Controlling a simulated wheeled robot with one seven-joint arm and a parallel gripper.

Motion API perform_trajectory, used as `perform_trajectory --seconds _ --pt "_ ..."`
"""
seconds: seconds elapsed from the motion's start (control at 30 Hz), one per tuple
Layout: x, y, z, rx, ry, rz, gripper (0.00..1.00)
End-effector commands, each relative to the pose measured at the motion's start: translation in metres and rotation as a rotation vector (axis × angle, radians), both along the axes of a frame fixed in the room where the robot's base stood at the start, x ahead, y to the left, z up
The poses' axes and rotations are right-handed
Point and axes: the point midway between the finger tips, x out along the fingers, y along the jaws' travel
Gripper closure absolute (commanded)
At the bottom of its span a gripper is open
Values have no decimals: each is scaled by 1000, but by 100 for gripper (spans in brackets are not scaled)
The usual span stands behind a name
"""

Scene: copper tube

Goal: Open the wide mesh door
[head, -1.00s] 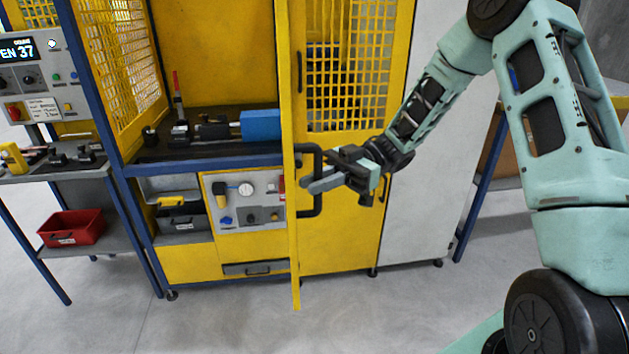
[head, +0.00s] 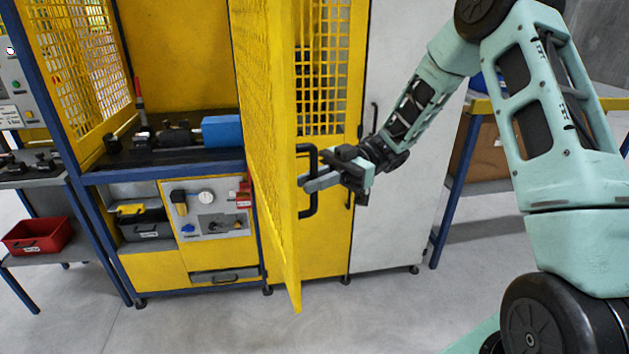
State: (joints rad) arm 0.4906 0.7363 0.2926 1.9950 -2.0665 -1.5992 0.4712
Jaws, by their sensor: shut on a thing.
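The wide mesh door (head: 267,100) is a yellow framed panel with a grid, seen at a steep angle in the head view. It stands swung out from the yellow machine cabinet, its lower corner jutting toward me. Its black bar handle (head: 311,205) sits on the door's right-hand face. My gripper (head: 308,182) reaches in from the right and is shut on the handle's upright bar. The fingertips are partly hidden around the bar.
Inside the open cabinet, a bench holds a blue block (head: 221,131) and dark tooling. A narrower yellow mesh panel (head: 322,80) and a white cabinet (head: 396,150) stand behind my arm. A red bin (head: 38,236) is at left. The floor in front is clear.

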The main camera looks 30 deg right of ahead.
Motion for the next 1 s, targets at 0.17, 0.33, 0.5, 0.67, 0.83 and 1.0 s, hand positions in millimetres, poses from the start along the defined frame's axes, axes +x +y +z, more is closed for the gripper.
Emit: perform_trajectory --seconds 0.17,0.33,0.5,0.67,0.83,1.0 --pt "1 0 2 3 -3 -2 100" --pt "1 0 1 1 -2 -2 80" --pt "1 -1 0 0 -2 -2 80" --pt "4 -14 -2 0 -4 -4 80" --pt "11 -48 -5 -1 -5 -6 80" --pt "18 -88 -5 -1 -4 -5 80"
